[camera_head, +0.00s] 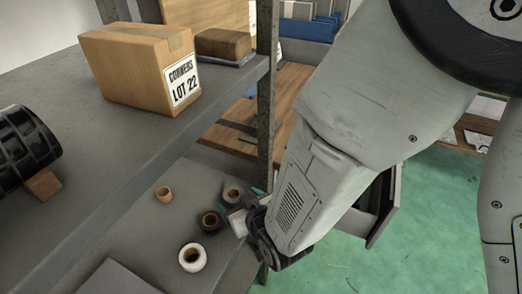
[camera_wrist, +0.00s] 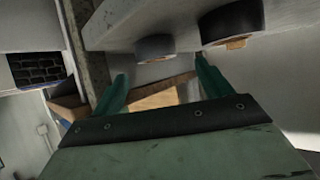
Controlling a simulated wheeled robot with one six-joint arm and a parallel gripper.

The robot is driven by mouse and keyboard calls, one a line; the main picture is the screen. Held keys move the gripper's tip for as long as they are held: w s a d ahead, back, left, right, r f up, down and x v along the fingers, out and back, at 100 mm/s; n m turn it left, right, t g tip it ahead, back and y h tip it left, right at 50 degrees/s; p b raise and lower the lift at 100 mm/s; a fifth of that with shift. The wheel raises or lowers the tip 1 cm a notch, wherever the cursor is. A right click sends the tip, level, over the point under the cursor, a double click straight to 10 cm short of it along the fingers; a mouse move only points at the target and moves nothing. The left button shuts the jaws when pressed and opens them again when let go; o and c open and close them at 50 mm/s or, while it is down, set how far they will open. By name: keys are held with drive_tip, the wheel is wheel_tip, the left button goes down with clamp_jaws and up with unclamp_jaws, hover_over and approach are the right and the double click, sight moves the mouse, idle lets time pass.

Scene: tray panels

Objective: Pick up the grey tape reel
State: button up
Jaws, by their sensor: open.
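The grey tape reel (camera_head: 233,194) lies on the lower shelf, near its right edge, behind a black reel. My gripper (camera_head: 246,205) is close to it, at the shelf edge, partly hidden by my arm. In the wrist view my two green fingers (camera_wrist: 161,82) are spread apart with nothing between them. That view looks tilted over, and a grey reel (camera_wrist: 154,47) shows beyond the fingers, above the gap between the tips. The fingers look apart from it.
The black reel (camera_head: 210,221) is close to my gripper; it also shows in the wrist view (camera_wrist: 232,20). A white reel (camera_head: 193,257) and a small tan reel (camera_head: 164,194) share the shelf. A metal post (camera_head: 265,110) stands behind. A carton (camera_head: 140,68) sits on the upper shelf.

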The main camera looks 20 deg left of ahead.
sight(231, 191)
drive_tip(key=x, duration=0.4)
drive_tip(key=shift+w+f, duration=0.2)
drive_tip(key=shift+w, duration=0.05)
drive_tip(key=shift+c, duration=0.4)
drive_tip(key=c, duration=1)
drive_tip(key=shift+r, duration=0.1)
